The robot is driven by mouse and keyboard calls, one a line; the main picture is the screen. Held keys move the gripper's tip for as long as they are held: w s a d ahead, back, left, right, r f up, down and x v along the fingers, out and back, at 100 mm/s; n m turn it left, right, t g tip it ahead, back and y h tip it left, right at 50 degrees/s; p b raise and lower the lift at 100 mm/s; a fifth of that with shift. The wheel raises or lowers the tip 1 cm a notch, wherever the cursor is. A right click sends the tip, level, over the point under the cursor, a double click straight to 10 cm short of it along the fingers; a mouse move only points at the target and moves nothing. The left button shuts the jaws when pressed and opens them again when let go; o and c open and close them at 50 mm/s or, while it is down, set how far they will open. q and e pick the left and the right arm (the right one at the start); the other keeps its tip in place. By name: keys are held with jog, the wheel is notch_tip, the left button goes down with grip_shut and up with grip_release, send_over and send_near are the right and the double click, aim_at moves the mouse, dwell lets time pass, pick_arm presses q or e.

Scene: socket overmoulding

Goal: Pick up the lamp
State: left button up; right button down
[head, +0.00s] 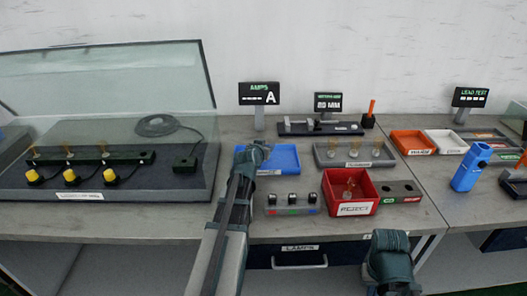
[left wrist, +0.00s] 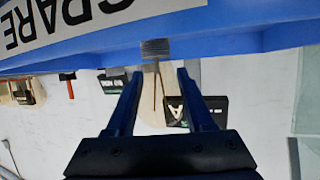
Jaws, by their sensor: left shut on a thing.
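My left gripper (head: 257,150) is over the blue tray (head: 284,153) on the bench. In the left wrist view the jaws (left wrist: 160,75) are shut on a lamp, with a finger on each side of it. The lamp has a grey threaded base (left wrist: 155,48) and a clear amber-tinted glass bulb with thin wires inside. Its base is against or just in front of the blue tray wall with the SPARE label (left wrist: 70,20); I cannot tell if they touch. The lamp is hidden by the gripper in the head view. Only part of my right arm shows, at the bottom right.
A red REJECT bin (head: 338,207) and a grey tray with three lamps (head: 353,165) stand to the right. A small block with three dark pieces (head: 291,210) is in front. A glass-covered test rig (head: 100,195) fills the left. An AMPS display (head: 259,93) stands behind.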

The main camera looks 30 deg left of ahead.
pick_arm(q)
grip_shut()
jog(key=shift+r, duration=0.1)
